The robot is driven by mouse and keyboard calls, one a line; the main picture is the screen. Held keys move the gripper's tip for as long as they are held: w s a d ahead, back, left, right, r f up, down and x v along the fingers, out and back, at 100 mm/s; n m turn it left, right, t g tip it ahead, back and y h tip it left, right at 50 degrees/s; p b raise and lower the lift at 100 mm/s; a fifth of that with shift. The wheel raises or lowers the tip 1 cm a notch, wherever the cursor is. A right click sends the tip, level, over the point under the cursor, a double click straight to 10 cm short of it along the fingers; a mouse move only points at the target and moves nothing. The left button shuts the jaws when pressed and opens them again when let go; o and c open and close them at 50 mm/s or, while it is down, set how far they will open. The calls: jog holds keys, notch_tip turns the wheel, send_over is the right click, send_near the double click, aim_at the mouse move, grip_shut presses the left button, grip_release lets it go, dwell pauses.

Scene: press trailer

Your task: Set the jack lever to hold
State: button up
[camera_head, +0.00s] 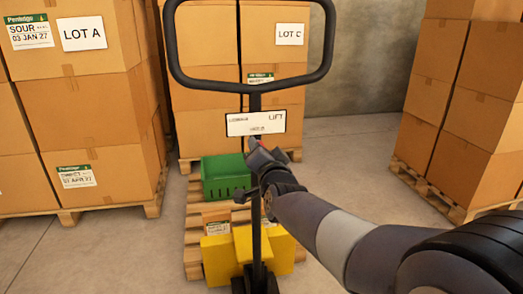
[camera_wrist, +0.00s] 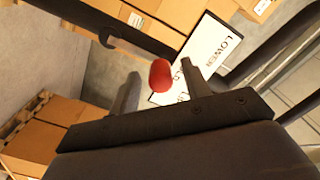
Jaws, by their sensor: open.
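The jack's black loop handle (camera_head: 255,88) stands upright in the middle of the head view. Its white label plate (camera_head: 240,124) reads LOWER at left, LIFT at right and a smaller word, likely HOLD, lower between them. The plate shows tilted in the wrist view (camera_wrist: 212,45). The lever's red knob (camera_wrist: 160,73) lies between my fingers in the wrist view; only a red speck shows below the plate in the head view. My gripper (camera_wrist: 158,82) is open around the knob, with visible gaps. The lever's shaft is hidden, so its setting cannot be told.
A green crate (camera_head: 226,178) and yellow jack body (camera_head: 219,262) stand behind and below the handle. Stacked cartons on pallets flank it at left (camera_head: 85,105) and right (camera_head: 480,95). Bare floor (camera_head: 350,150) lies between the handle and the right stack.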

jog(key=p+v, duration=0.1)
jog(key=v, duration=0.9)
jog(key=b+x, duration=0.1)
jog(key=x, duration=0.9)
jog(key=shift+w+a, duration=0.1)
jog(key=shift+w, duration=0.2)
jog(key=shift+s+a, duration=0.1)
